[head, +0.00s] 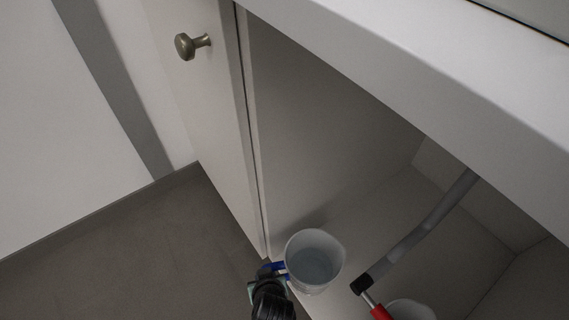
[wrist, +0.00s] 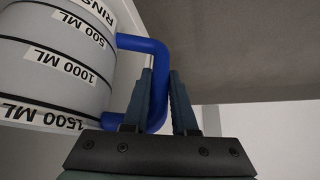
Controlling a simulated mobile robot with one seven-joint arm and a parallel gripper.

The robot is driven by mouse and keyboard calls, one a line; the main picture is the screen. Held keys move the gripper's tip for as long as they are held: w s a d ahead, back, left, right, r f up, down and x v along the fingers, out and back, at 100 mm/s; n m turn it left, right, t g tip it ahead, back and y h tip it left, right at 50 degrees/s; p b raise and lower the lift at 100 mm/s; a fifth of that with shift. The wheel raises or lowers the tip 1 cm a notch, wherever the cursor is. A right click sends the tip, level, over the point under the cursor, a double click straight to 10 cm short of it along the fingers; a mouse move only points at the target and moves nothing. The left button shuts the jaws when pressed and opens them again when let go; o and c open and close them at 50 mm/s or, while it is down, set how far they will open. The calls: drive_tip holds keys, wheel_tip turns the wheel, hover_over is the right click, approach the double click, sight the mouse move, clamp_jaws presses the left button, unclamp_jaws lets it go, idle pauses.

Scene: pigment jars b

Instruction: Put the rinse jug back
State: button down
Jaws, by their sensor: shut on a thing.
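The rinse jug (head: 334,275) is a white, round jug with a blue handle. It is at the cabinet's opening, and pale bluish liquid seems to show inside it. In the wrist view the jug (wrist: 62,60) fills the left side, with printed marks of 500, 1000 and 1500 ML and part of the word RINSE. My gripper (head: 272,270) is at the left side of the jug. In the wrist view its two fingers (wrist: 161,78) are closed around the upright part of the blue handle. Whether the jug's base touches the cabinet floor is hidden.
Inside are a grey pipe (head: 425,228), a red-and-black tool-like thing (head: 379,312) and another white round container (head: 410,309), cut off by the frame. The cabinet floor behind the jug looks clear.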

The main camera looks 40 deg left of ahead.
sight(287, 262)
drive_tip(key=w+f+b, duration=0.1)
drive_tip(key=w+b, duration=0.1)
drive_tip(key=w+f+b, duration=0.1)
drive_tip(key=w+b, duration=0.1)
drive_tip(key=w, duration=0.1)
drive_tip(key=w+f+b, duration=0.1)
drive_tip(key=w+b, duration=0.1)
drive_tip(key=w, duration=0.1)
drive_tip(key=shift+f+b, duration=0.25)
drive_tip(key=shift+b, duration=0.1)
drive_tip(key=shift+r, duration=0.1)
drive_tip(key=c, duration=0.7)
unclamp_jaws()
drive_tip(key=shift+s+f, duration=0.1)
drive_tip(key=shift+f, duration=0.1)
drive_tip(key=shift+r, duration=0.15)
drive_tip(key=p+v, duration=0.7)
drive_tip(key=v, duration=0.3)
drive_tip(key=shift+s+r+p, duration=0.1)
drive_tip(key=shift+r+p, duration=0.2)
drive_tip(key=shift+s+d+r+p, duration=0.3)
drive_tip(key=shift+d+r, duration=0.05)
drive_tip(key=shift+r, duration=0.15)
